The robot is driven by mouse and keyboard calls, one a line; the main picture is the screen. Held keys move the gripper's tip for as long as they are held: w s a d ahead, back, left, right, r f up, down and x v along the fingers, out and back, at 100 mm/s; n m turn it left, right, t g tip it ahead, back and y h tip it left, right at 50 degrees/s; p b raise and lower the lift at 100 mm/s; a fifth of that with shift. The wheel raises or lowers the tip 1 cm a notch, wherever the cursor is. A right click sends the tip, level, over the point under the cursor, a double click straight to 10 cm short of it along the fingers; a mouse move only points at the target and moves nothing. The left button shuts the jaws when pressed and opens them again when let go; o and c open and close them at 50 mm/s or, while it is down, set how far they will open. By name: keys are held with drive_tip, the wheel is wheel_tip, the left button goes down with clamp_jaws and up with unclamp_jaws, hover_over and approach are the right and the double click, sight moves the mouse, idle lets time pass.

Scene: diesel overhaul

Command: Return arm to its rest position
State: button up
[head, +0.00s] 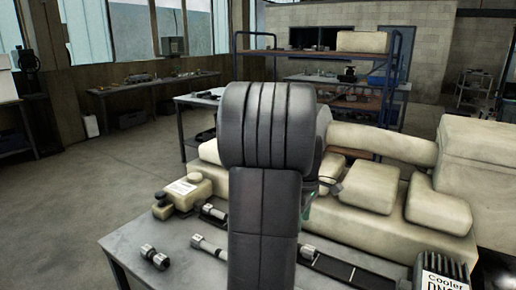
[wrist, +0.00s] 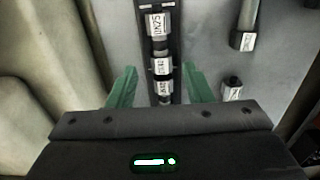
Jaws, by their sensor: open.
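My gripper (wrist: 160,78) shows in the wrist view as two green fingers, spread apart with nothing held between them. Beyond and between the fingers, a dark rail (wrist: 143,14) on the grey table bears several silver labelled fittings (wrist: 156,24). I cannot tell the exact height of the fingers above them. In the head view my dark arm stands upright in the middle and hides most of the gripper; only a sliver of green shows at its right side.
The grey table (head: 135,240) holds loose metal fittings (head: 154,257), a beige box (head: 188,188) and a dark block marked "Cooler" (head: 440,275). Large beige engine parts (head: 375,185) stand behind and to the right. Open floor (head: 60,215) lies to the left. A shelf rack (head: 390,80) stands behind.

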wheel_tip(320, 180, down, 9)
drive_tip(key=shift+f, duration=0.15)
idle(0.4)
